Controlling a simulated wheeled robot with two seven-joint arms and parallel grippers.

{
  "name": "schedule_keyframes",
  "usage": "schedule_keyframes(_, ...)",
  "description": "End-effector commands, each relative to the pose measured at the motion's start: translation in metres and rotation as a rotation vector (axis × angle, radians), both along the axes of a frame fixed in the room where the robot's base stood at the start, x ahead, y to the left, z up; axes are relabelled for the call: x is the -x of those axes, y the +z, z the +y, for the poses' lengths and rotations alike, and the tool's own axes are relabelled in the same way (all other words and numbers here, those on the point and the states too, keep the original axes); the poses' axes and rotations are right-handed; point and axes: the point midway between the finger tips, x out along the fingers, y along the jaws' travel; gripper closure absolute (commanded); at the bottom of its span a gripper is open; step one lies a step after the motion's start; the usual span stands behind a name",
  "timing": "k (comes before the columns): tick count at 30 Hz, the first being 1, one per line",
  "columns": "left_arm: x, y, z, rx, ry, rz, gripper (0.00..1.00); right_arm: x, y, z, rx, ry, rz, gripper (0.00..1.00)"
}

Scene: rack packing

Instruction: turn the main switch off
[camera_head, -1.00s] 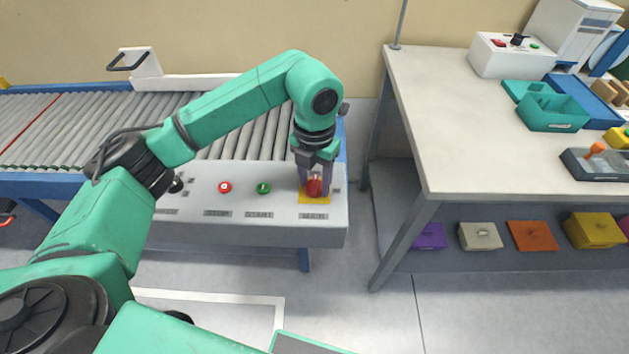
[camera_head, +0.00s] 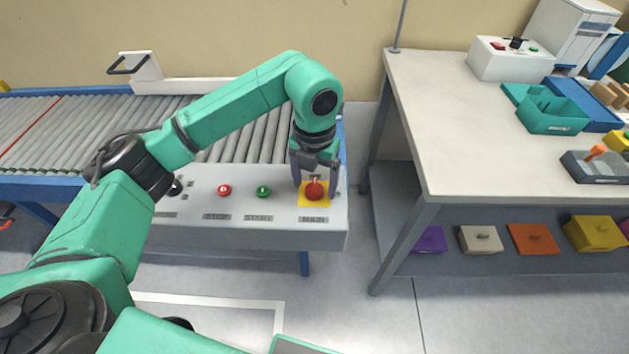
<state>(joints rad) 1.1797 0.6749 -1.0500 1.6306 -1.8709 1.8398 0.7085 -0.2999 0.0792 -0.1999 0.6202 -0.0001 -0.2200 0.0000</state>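The main switch (camera_head: 314,190) is a red rotary knob on a yellow plate (camera_head: 303,201) at the right end of the grey control panel (camera_head: 190,229). A pale mark on the knob points roughly away from me, up in the picture. My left gripper (camera_head: 315,186) reaches down over the switch. Its two fingers stand apart, one on each side of the red knob, with gaps showing between them and it. My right gripper does not show in the head view.
A red button (camera_head: 224,190), a green button (camera_head: 263,191) and a black knob (camera_head: 175,187) sit left of the switch. The roller conveyor (camera_head: 60,131) lies behind the panel. A workbench (camera_head: 440,120) with trays stands to the right.

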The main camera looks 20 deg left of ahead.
Motion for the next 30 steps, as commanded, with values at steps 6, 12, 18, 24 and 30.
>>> schedule_keyframes(6, 0.001, 0.0, 0.0, -0.001, -0.001, 0.003, 0.19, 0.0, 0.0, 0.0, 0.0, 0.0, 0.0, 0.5)
schedule_keyframes(12, 0.0, 0.022, 0.0, 0.0, -0.002, -0.001, 0.19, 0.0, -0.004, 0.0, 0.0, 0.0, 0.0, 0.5)
schedule_keyframes(18, 0.0, 0.077, 0.0, 0.0, 0.0, -0.003, 0.19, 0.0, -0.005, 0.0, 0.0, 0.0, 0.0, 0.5)
schedule_keyframes(24, 0.0, 0.131, 0.0, -0.002, 0.001, -0.002, 0.19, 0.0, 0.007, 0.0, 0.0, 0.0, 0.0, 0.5)
schedule_keyframes(30, 0.001, 0.145, 0.0, -0.001, 0.0, 0.002, 0.19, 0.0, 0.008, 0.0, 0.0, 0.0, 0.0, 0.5)
